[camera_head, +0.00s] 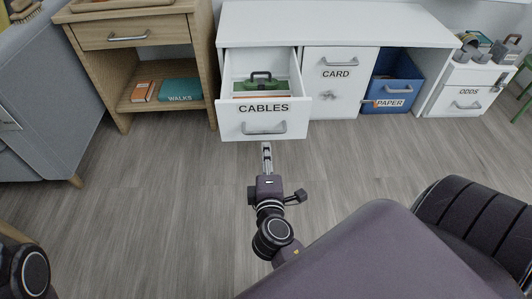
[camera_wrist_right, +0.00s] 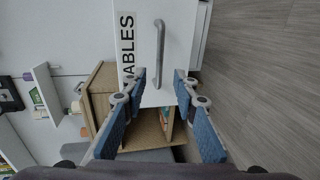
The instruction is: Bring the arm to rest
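My right gripper (camera_head: 267,150) is in front of the pulled-out CABLES drawer (camera_head: 240,124) in the head view, just below its front panel. In the right wrist view the gripper (camera_wrist_right: 160,82) has its two fingers apart with nothing between them. The drawer's bar handle (camera_head: 264,128) lies ahead of the fingertips, and it also shows in the wrist view (camera_wrist_right: 158,52). The gripper appears clear of the handle. My left gripper is out of view; only a dark part of my left arm shows at the lower left.
The open drawer holds a green case (camera_head: 260,85) with a dark handle. Beside it are the shut CARD door (camera_head: 335,95), the blue PAPER bin (camera_head: 392,90) and the ODDS cabinet (camera_head: 466,98). Floor in front is clear.

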